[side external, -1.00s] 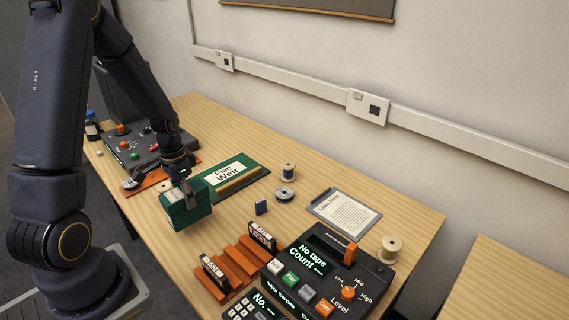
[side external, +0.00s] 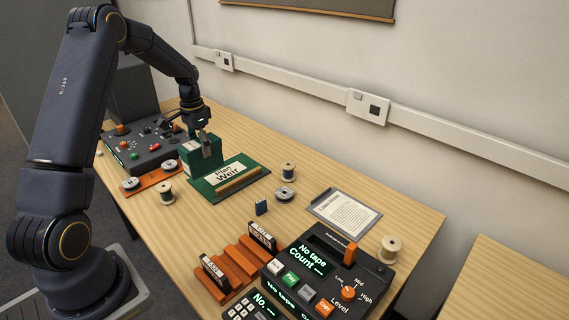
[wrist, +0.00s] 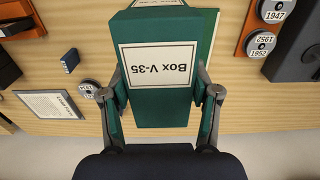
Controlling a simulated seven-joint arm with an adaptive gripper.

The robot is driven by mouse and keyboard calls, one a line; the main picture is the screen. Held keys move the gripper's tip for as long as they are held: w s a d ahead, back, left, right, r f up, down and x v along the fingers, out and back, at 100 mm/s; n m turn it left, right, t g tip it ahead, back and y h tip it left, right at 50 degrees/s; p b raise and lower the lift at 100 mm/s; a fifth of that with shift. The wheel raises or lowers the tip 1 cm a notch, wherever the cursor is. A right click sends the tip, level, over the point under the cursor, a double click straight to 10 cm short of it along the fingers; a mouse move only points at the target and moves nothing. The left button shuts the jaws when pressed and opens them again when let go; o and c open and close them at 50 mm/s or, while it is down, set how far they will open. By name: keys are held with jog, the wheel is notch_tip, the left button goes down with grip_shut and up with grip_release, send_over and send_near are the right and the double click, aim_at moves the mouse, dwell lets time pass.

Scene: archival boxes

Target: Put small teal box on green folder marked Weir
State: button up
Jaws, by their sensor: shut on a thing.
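The small teal box (side external: 190,158) is held in my gripper (side external: 207,143), whose fingers are shut on it. In the wrist view the box (wrist: 160,105) fills the middle, with a white label reading "Box V-35", and my gripper (wrist: 162,100) grips its two sides. The green folder (side external: 205,187), with a white label reading "Plan Weir", lies flat on the table. The box is over or just behind the folder's back left part. I cannot tell whether it touches the folder. Most of the folder is hidden behind the box in the wrist view.
A dark control console (side external: 150,150) stands close to the left of the box, with an orange rack of reels (side external: 150,181) before it. Spools (side external: 288,171), a small blue box (side external: 261,208) and a clipboard (side external: 345,212) lie to the right. Orange slotted racks (side external: 245,262) are in front.

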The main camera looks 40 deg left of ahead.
aim_at(211, 162)
jog(key=w+f, duration=0.1)
jog(key=w+a+f, duration=0.1)
jog(key=f, duration=0.1)
jog(key=w+a+f, duration=0.1)
jog(key=f, duration=0.1)
jog(key=shift+w+f, duration=0.15)
jog(key=shift+w, duration=0.2)
jog(key=shift+w+a+f, duration=0.1)
jog(key=shift+f, duration=1.6)
jog(key=shift+f, duration=0.1)
jog(key=o, duration=1.4)
jog(key=shift+o, duration=0.2)
